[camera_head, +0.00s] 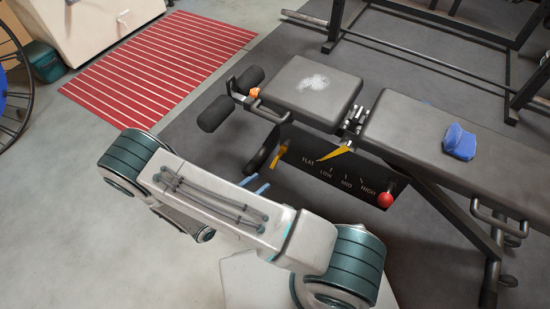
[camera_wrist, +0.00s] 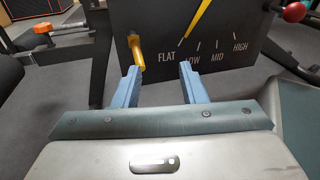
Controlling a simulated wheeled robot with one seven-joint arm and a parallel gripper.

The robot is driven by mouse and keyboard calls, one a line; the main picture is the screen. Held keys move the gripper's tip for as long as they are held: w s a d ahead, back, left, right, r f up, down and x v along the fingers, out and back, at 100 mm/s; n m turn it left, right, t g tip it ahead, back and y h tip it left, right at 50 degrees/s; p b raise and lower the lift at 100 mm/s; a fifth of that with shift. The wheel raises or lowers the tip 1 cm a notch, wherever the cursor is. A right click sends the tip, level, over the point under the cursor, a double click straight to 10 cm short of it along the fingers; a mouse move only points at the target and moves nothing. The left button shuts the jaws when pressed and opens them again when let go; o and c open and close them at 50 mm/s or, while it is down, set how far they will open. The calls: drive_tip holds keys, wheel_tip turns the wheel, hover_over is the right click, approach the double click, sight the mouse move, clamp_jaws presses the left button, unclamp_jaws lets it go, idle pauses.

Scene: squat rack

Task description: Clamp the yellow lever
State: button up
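A short yellow lever (camera_head: 279,154) sticks out at the left end of the dark dial panel under the bench. In the wrist view the yellow lever (camera_wrist: 136,52) stands upright, just beyond the tip of the left finger. My gripper (camera_head: 257,184) is open and empty in front of the panel. In the wrist view its two blue fingers (camera_wrist: 160,72) are spread apart, with the lever nearer the left one and not between them. A flat yellow pointer (camera_head: 335,153) on the panel points towards FLAT; it also shows in the wrist view (camera_wrist: 200,18).
The panel (camera_head: 345,180) is marked FLAT, LOW, MID, HIGH. A red ball knob (camera_head: 385,200) sits at its right end. The padded bench (camera_head: 400,120) lies above, with a blue object (camera_head: 460,142) on it. An orange knob (camera_head: 254,92) and black rollers stand left of the seat.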

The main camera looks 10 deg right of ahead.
sight(275, 161)
drive_tip(key=w+d+f+n+t+b, duration=0.1)
drive_tip(key=w+d, duration=0.1)
drive_tip(key=w, duration=0.1)
drive_tip(key=w+d+f+n+t+y+b, duration=0.1)
drive_tip(key=w+d, duration=0.2)
drive_tip(key=w+d+f+n+t+b, duration=0.1)
drive_tip(key=w+d+n, duration=0.1)
drive_tip(key=w+d, duration=0.1)
drive_tip(key=shift+d+f+t+y, duration=0.1)
drive_tip(key=shift+f+t+y, duration=0.1)
drive_tip(key=shift+t+y, duration=0.1)
clamp_jaws()
idle(0.3)
